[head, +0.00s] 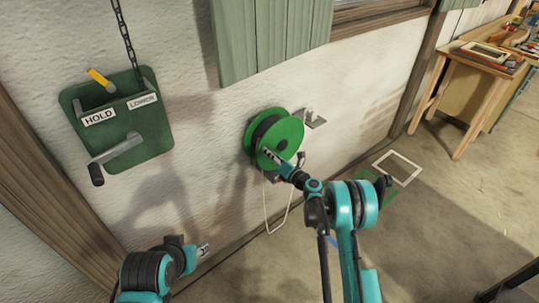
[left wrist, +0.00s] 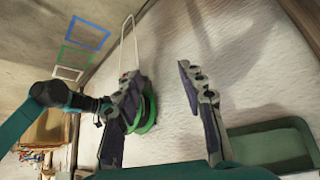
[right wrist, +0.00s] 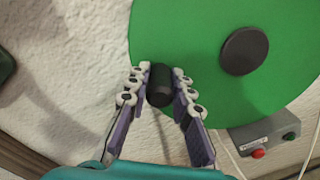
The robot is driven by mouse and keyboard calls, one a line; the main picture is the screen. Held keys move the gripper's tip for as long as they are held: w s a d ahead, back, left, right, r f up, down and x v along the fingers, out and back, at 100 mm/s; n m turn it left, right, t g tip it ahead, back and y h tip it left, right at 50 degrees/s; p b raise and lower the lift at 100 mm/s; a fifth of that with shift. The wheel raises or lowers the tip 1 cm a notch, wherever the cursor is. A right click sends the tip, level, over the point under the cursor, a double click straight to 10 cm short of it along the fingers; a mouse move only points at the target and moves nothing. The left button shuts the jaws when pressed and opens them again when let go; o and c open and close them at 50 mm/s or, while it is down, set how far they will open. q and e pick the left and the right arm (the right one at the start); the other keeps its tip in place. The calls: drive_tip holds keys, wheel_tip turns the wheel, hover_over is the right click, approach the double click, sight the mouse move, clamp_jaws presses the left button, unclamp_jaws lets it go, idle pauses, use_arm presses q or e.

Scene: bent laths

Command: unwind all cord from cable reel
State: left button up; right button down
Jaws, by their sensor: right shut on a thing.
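The green cable reel (head: 288,128) is mounted on the wall, with dark cord visible around its core. A white cord (head: 268,215) hangs below it in a loop, also seen in the left wrist view (left wrist: 128,45). My right gripper (head: 270,155) is at the reel's front face. In the right wrist view its fingers are shut on the reel's black handle knob (right wrist: 160,84), left of the dark hub (right wrist: 243,51). My left gripper (head: 204,249) is open and empty, lower left of the reel and apart from it; its fingers are spread wide in the left wrist view (left wrist: 160,82).
A grey button box (right wrist: 265,137) with red and green buttons is beside the reel. A green winch box (head: 150,135) with a crank, chain and HOLD/LOWER labels hangs at left. A green shutter (head: 270,40) is above. A white floor frame (head: 398,168) and workbench (head: 470,65) are right.

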use_arm(q)
drive_tip(key=shift+w+r, duration=0.1)
drive_tip(key=shift+w, duration=0.05)
drive_tip(key=c, duration=0.9)
drive_tip(key=w+d+n, duration=0.1)
drive_tip(key=w+n, duration=0.1)
drive_tip(key=w, duration=0.1)
drive_tip(key=w+d+r+n+h, duration=0.1)
drive_tip(key=w+n, duration=0.1)
drive_tip(key=w, duration=0.1)
drive_tip(key=w+d+r+n+h, duration=0.1)
drive_tip(key=w+d+n, duration=0.1)
drive_tip(key=w, duration=0.1)
drive_tip(key=shift+w+r, duration=0.2)
drive_tip(key=shift+w, duration=0.1)
clamp_jaws()
drive_tip(key=w+d+f+n+h, duration=0.1)
drive_tip(key=w+d+n+h, duration=0.1)
drive_tip(key=w+n, duration=0.35)
drive_tip(key=w+d+f+n+h, duration=0.1)
drive_tip(key=w+d+n, duration=0.1)
drive_tip(key=w, duration=0.6)
drive_tip(key=w+d+f+n+h, duration=0.4)
drive_tip(key=w+f+n+h, duration=0.1)
drive_tip(key=w+f+n, duration=0.9)
drive_tip(key=w+d+m, duration=0.2)
drive_tip(key=w+d, duration=0.4)
drive_tip(key=d, duration=0.1)
drive_tip(key=shift+w+d, duration=0.35)
drive_tip(key=shift+d, duration=0.05)
